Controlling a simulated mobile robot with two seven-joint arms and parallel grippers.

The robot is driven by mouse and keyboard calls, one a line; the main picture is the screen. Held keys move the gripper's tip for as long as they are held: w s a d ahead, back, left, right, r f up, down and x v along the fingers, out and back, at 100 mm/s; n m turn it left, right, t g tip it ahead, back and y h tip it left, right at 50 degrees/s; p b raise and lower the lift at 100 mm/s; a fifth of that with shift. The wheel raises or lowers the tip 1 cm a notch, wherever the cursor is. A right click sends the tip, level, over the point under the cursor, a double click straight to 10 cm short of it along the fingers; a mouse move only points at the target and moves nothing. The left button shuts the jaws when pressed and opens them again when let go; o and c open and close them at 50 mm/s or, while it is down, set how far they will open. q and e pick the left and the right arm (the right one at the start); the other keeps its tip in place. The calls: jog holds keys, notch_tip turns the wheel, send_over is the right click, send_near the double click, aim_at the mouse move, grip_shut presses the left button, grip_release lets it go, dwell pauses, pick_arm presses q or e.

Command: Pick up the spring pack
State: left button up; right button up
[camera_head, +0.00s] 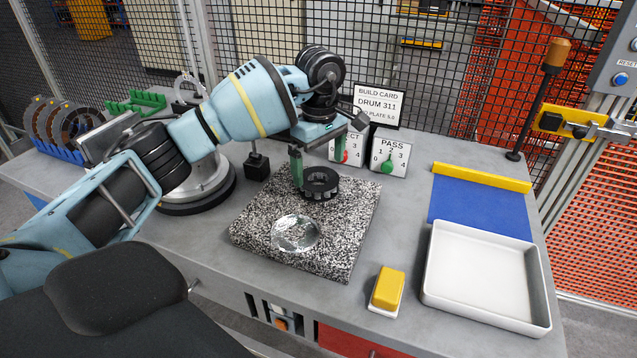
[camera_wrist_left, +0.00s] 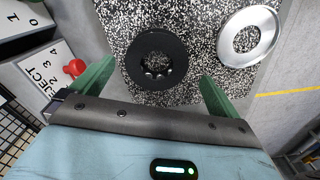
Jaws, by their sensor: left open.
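The spring pack, which I take to be the black ring (camera_head: 320,194), lies flat on the speckled granite plate (camera_head: 345,235) near its back edge. It also shows in the left wrist view (camera_wrist_left: 157,38), with small shiny parts inside its lower rim. My left gripper (camera_head: 312,170) is open with green fingers, just above the ring. In the left wrist view the fingers (camera_wrist_left: 157,85) stand apart, one to each side of the ring and slightly below it in the picture. My right gripper is not in view.
A shiny metal disc (camera_head: 296,233) lies on the plate in front of the ring. Number-dial boxes (camera_head: 389,157) and a build card (camera_head: 378,103) stand behind. A yellow block (camera_head: 388,287) and a white tray (camera_head: 480,275) are at right. A round metal fixture (camera_head: 200,187) is at left.

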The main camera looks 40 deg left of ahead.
aim_at(319, 176)
pick_arm(q)
jog(key=f, duration=0.3)
jog(key=shift+w+a+f, duration=0.2)
jog(key=shift+a+f, duration=0.1)
jog(key=shift+f, duration=0.45)
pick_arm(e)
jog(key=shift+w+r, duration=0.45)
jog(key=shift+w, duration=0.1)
pick_arm(q)
jog(key=c, duration=1)
jog(key=shift+o, duration=0.2)
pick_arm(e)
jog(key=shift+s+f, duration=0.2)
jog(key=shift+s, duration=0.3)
pick_arm(q)
jog(key=shift+r, duration=0.1)
